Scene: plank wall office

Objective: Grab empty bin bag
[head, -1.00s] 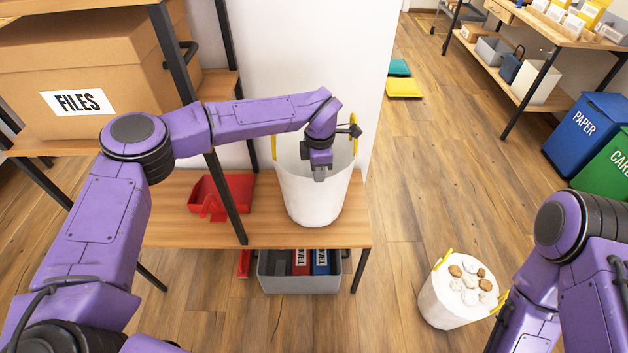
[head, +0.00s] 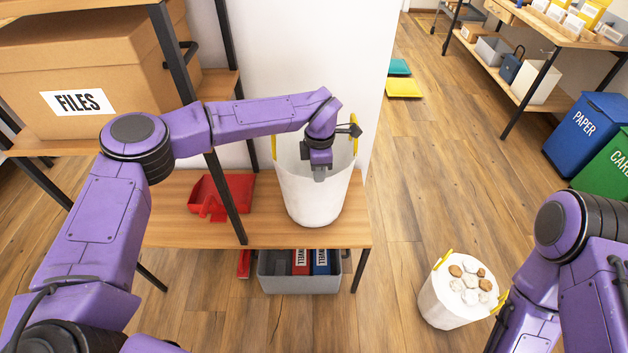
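A white bin bag with yellow handles (head: 312,203) stands upright on the lower wooden shelf, and no contents show in it. My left gripper (head: 319,174) points down at its mouth, in front of the far inner wall. Its fingers look close together, but I cannot tell whether they are open or shut, or whether they touch the bag. A second white bag with yellow handles (head: 440,308) stands on the floor at the lower right, filled with white and brown crumpled pieces. My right arm is at the right edge; its gripper is not visible.
A red dustpan (head: 222,196) lies on the shelf (head: 180,232) left of the bag. A dark shelf post (head: 226,195) stands between them. A grey crate (head: 300,284) with binders sits below. Blue (head: 585,132) and green bins are at right. The middle floor is clear.

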